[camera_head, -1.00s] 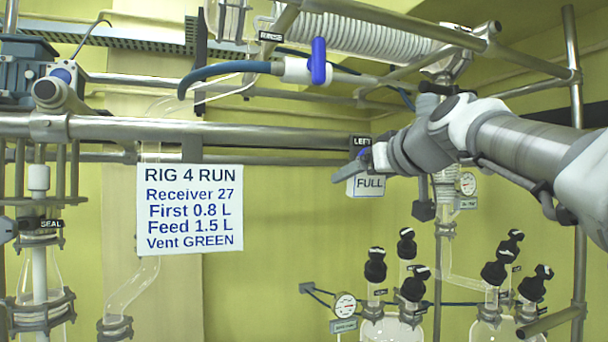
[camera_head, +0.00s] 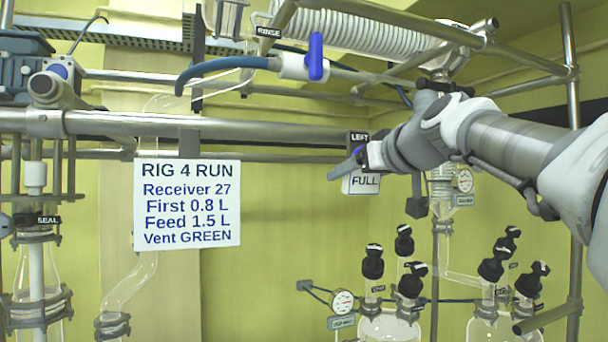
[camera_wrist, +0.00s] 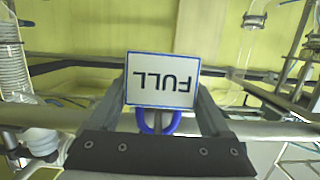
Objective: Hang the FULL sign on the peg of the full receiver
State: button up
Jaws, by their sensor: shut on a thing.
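The FULL sign (camera_head: 364,184) is a small white plate hanging at my gripper (camera_head: 345,167) in the head view. In the wrist view the FULL sign (camera_wrist: 162,80) has a blue border, reads upside down, and has a blue loop. My gripper (camera_wrist: 163,106) is shut on it, with a finger on each side. A black LEFT label (camera_head: 360,138) shows just above and behind the sign in the head view. I cannot make out a peg; my gripper may hide it. Two glass vessels with black caps, the left one (camera_head: 390,330) and the right one (camera_head: 492,330), stand lower right; their fill is not visible.
A white notice (camera_head: 187,203) reads RIG 4 RUN, Receiver 27. A blue-handled valve (camera_head: 316,57) and a coiled condenser (camera_head: 370,35) are above. A gauge (camera_head: 342,302) sits beside the left vessel.

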jog(key=shift+f+b, duration=0.4)
dwell(0.7)
jog(key=o, duration=1.2)
jog(key=shift+b+v, duration=0.65)
jog(key=shift+v, duration=2.8)
jog(key=shift+f+b+v, duration=0.2)
jog(key=shift+b+v, duration=0.05)
jog(key=shift+v, duration=1.55)
jog(key=shift+f+b+v, duration=0.2)
jog(key=shift+b+v, duration=0.05)
jog(key=shift+v, duration=1.6)
jog(key=shift+f+b+v, duration=0.25)
jog(key=shift+v, duration=1.55)
jog(key=shift+s, duration=0.1)
